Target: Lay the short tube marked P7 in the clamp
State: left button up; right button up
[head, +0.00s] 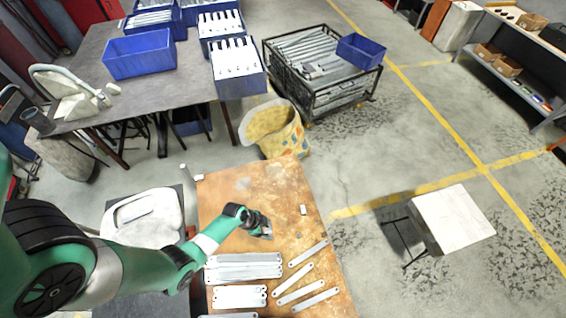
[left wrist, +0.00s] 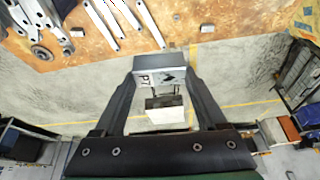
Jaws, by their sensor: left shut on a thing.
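My left gripper (head: 265,231) is above the wooden table, at the end of my arm from the left. In the left wrist view its two fingers (left wrist: 162,72) are shut on a short grey tube (left wrist: 160,66) with a P7 mark on its label. The tube lies crosswise between the fingertips. In the head view the tube is too small and too covered to make out clearly. I cannot pick out the clamp for certain in either view. My right gripper is not in view.
Several flat metal brackets (head: 243,267) lie on the near part of the wooden table (head: 240,185). A small pale piece (head: 303,210) lies near its right edge. A yellow bin (head: 275,128) stands beyond the far edge. The table's far half is mostly clear.

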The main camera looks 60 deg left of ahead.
pick_arm(q)
jog(key=n+y, duration=0.1)
jog(key=n, duration=0.1)
jog(key=shift+s+n, duration=0.1)
jog(key=shift+n, duration=0.3)
jog(key=a+n, duration=0.1)
jog(key=n, duration=0.1)
jog(key=a+n+y, duration=0.1)
jog(key=shift+a+r+n+y, duration=0.2)
jog(key=shift+r+n+y, duration=0.1)
jog(key=shift+r+n, duration=0.1)
jog(key=s+d+f+n+b, duration=0.1)
jog(key=s+d+f+b, duration=0.2)
jog(key=f+b, duration=0.8)
jog(key=s+d+f+n+y+b, duration=0.1)
jog(key=s+d+f+b, duration=0.2)
jog(key=f+b, duration=0.9)
jog(key=s+d+f+n+b, duration=0.1)
jog(key=s+d+f+b, duration=0.2)
jog(key=f+b, duration=0.9)
jog(key=b, duration=0.3)
jog(key=shift+s+n+g, duration=0.3)
jog(key=shift+s, duration=0.05)
